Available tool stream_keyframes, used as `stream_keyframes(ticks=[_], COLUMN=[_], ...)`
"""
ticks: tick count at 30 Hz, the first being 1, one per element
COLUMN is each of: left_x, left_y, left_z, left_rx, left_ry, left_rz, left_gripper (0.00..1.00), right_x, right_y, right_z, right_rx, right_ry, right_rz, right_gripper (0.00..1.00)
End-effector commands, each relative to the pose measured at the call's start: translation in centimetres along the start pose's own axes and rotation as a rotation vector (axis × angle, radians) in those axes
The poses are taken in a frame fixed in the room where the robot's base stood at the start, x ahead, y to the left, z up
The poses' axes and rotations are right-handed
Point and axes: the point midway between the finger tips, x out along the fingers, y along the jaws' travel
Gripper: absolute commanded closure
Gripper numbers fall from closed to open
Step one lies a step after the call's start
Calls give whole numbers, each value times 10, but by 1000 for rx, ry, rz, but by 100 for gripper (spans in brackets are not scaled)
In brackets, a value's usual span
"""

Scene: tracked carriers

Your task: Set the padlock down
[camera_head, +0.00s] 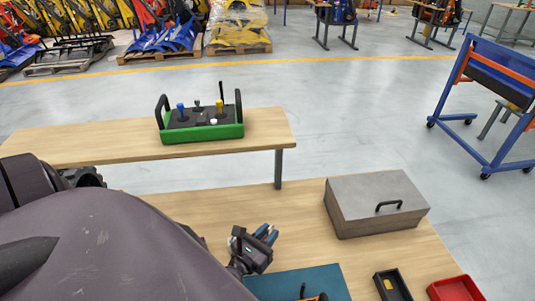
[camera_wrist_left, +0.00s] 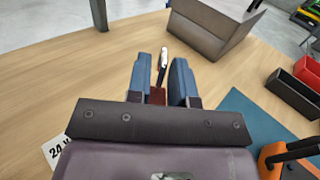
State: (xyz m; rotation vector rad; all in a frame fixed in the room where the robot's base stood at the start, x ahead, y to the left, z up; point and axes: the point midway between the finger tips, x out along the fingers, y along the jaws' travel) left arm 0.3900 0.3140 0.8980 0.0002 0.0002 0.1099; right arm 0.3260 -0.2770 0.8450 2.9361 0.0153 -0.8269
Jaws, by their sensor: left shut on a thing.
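My left gripper (camera_head: 268,234) is over the near wooden table, left of the grey box. In the left wrist view its two blue fingers (camera_wrist_left: 161,82) are shut on the padlock, whose red body (camera_wrist_left: 157,96) sits between them. The padlock's thin silver shackle (camera_wrist_left: 162,62) points away from the gripper. In the head view the padlock is hidden by the gripper. The gap between the padlock and the table (camera_head: 210,205) is hard to judge. My right gripper is not in view.
A grey lidded box (camera_head: 375,198) with a black handle stands to the right. A teal mat (camera_head: 270,288) holds an orange and black item (camera_wrist_left: 282,152). A black tray (camera_head: 402,284) and red bin (camera_head: 455,288) are at the right. A green control box (camera_head: 202,132) stands on the back bench.

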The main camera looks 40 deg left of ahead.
Motion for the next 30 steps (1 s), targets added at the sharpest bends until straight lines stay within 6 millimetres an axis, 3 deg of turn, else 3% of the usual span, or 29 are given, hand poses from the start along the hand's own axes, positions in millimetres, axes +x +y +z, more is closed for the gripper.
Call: stream_keyframes(ticks=[9, 23, 24, 28, 30], left_x=[0, 0, 0, 0, 0], left_y=[0, 0, 0, 0, 0], left_z=[-35, -41, -41, -40, -40], left_rx=[2, 0, 0, 0, 0], left_ry=[-1, -1, -1, -1, -1], left_rz=[0, 1, 1, 1, 0], left_gripper=[100, 100, 76, 56, 54], right_x=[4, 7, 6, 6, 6], right_y=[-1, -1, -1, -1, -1], right_z=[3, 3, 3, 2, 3], right_rx=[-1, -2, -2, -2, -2], right_ry=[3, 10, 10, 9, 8], right_rz=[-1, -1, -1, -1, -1], right_gripper=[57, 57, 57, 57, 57])
